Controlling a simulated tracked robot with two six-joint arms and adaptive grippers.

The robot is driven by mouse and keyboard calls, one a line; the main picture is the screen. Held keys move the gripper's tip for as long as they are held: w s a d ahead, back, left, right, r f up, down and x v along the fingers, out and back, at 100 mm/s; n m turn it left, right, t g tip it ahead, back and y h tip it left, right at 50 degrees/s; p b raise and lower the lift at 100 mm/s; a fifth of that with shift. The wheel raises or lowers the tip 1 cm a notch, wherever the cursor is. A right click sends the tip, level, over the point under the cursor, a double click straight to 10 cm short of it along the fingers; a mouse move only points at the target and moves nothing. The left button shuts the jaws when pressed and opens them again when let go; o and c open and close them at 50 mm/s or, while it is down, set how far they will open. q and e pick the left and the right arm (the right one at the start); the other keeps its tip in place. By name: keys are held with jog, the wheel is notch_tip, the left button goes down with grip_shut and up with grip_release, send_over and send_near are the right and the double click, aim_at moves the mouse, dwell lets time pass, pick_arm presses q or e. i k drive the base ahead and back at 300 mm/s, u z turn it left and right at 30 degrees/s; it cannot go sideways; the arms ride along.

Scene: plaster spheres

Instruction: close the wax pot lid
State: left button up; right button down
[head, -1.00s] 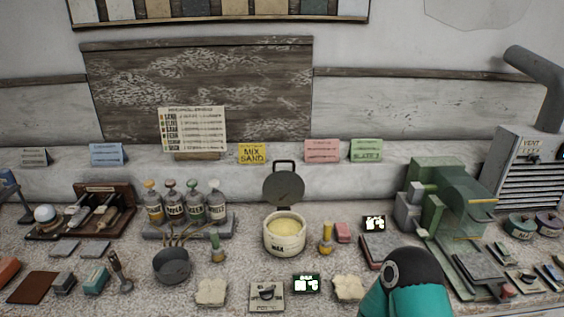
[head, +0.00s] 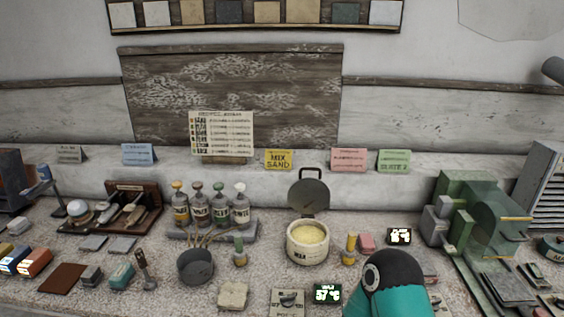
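The wax pot (head: 307,246) is a round cream pot with pale yellow wax, standing on the bench right of the middle. Its dark round lid (head: 309,191) stands upright at the pot's back edge, open, with a loop handle at the top. A teal and black part of my arm shows at the bottom right, in front of the bench. Neither gripper's fingers show in the head view.
A dark pan (head: 195,266) with sticks stands left of the pot, and several bottles (head: 211,206) stand behind it. A small yellow-topped bottle (head: 349,250) is close on the pot's right. A green machine (head: 483,225) stands at the right. A lit display (head: 327,294) lies in front.

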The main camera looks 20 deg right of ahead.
aim_at(308, 196)
jog(key=u, duration=1.05)
jog(key=k, duration=2.35)
jog(key=z, duration=0.7)
jog(key=i, duration=1.05)
jog(key=u, duration=0.05)
